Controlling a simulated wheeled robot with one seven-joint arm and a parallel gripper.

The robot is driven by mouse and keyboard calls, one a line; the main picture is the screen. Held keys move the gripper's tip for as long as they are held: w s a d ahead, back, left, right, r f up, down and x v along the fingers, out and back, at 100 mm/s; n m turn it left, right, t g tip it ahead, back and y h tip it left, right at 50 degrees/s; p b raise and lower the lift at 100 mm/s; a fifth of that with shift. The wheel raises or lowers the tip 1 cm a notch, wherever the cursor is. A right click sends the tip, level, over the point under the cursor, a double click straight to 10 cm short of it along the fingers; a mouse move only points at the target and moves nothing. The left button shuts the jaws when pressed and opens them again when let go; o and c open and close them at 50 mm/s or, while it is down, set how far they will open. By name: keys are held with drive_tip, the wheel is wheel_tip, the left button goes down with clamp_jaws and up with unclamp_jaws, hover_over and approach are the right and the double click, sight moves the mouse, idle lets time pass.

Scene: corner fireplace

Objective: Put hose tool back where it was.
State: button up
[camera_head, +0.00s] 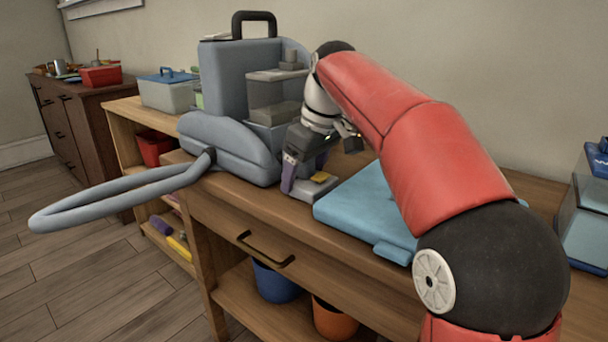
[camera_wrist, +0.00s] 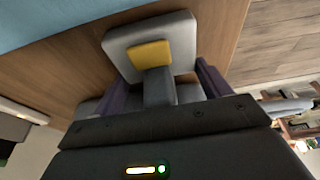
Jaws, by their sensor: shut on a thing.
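The hose tool (camera_head: 313,187) is a grey flat head with a yellow patch on top. It is at the table top beside the machine, and I cannot tell whether it touches the wood. In the wrist view the hose tool (camera_wrist: 181,30) has a narrow dark neck between the purple fingers. My gripper (camera_head: 304,172) is shut on this neck; it also shows in the wrist view (camera_wrist: 160,85). The grey-blue cleaning machine (camera_head: 228,75) with a black handle stands just left of my gripper. Its looped hose (camera_head: 110,190) hangs out over the table's front edge.
A blue flat case (camera_head: 360,205) lies just right of the tool, partly behind my arm. A clear bin with a blue lid (camera_head: 168,90) stands left of the machine. Another clear container (camera_head: 588,225) is at the far right. The wooden table (camera_head: 220,190) has little bare room.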

sight(320, 175)
drive_tip(key=shift+f, duration=0.1)
drive_tip(key=o, duration=0.9)
drive_tip(key=p+v, duration=0.4)
drive_tip(key=v, duration=0.8)
